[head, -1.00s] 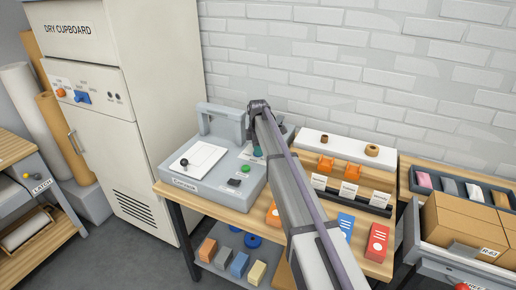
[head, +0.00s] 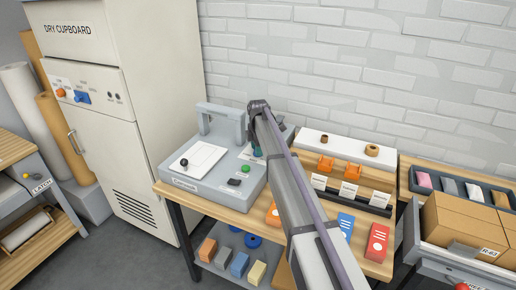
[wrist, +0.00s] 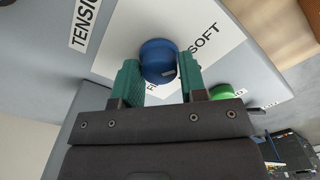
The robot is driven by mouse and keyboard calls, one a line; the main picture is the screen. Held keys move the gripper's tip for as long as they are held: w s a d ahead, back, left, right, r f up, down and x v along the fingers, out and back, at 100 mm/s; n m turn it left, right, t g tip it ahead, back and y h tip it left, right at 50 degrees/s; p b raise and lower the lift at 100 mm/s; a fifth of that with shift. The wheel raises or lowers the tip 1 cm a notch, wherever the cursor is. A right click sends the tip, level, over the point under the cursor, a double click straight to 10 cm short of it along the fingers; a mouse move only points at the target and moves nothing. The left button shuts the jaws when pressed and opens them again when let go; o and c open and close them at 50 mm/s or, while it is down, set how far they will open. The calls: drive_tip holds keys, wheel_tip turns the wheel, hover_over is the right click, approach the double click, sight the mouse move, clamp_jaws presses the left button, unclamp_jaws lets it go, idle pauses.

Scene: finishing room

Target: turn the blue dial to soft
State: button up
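The blue dial (wrist: 158,60) sits on a pale label plate on the grey machine in the wrist view. The word SOFT (wrist: 197,40) is printed to its right, and another word below it is partly covered. A small pale mark on the dial's lower right lies between these words. My gripper (wrist: 158,68) has one teal finger on each side of the dial, with no clear gap. It appears shut on it. In the head view, my gripper (head: 257,152) is over the right part of the grey machine (head: 215,190), and my arm hides the dial.
A green button (wrist: 221,91) is close to my right finger in the wrist view. In the head view, a black-knobbed lever (head: 184,162) stands at the machine's left. A rack with orange parts (head: 326,163) and cards stands right of my arm.

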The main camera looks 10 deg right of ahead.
drive_tip(key=o, duration=0.4)
drive_tip(key=shift+c, duration=0.2)
wheel_tip(320, 180, up, 11)
drive_tip(key=p, duration=1.1)
drive_tip(key=shift+f, duration=0.1)
drive_tip(key=s+m, duration=2)
drive_tip(key=s, duration=2)
drive_tip(key=shift+s, duration=0.4)
